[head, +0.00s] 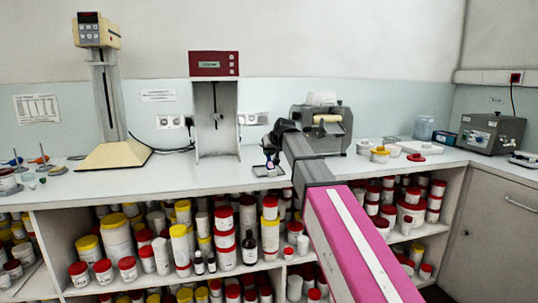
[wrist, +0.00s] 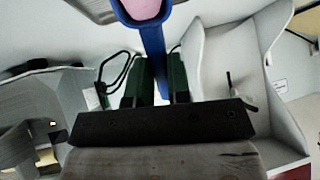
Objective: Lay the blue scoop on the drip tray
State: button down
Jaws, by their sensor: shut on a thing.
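My gripper (wrist: 159,80) shows in the wrist view with its two green fingers shut on the handle of the blue scoop (wrist: 152,42). The scoop's bowl is at the top edge of that view, partly cut off, with something pale pink inside. In the head view my gripper (head: 268,152) is over the bench between the red-topped stand and the grey machine. The scoop is too small and too hidden there to make out clearly.
A red-topped stand (head: 214,65) is left of my gripper, and a grey machine (head: 322,130) is right of it, partly behind my arm. A cream mixer (head: 98,30) stands farther left. Shelves of jars (head: 223,218) fill the space below. The bench (head: 195,180) is clear in front of the stand.

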jog(key=shift+f, duration=0.65)
jog(key=c, duration=1.1)
grip_release()
jog(key=shift+f, duration=0.1)
jog(key=v, duration=1.2)
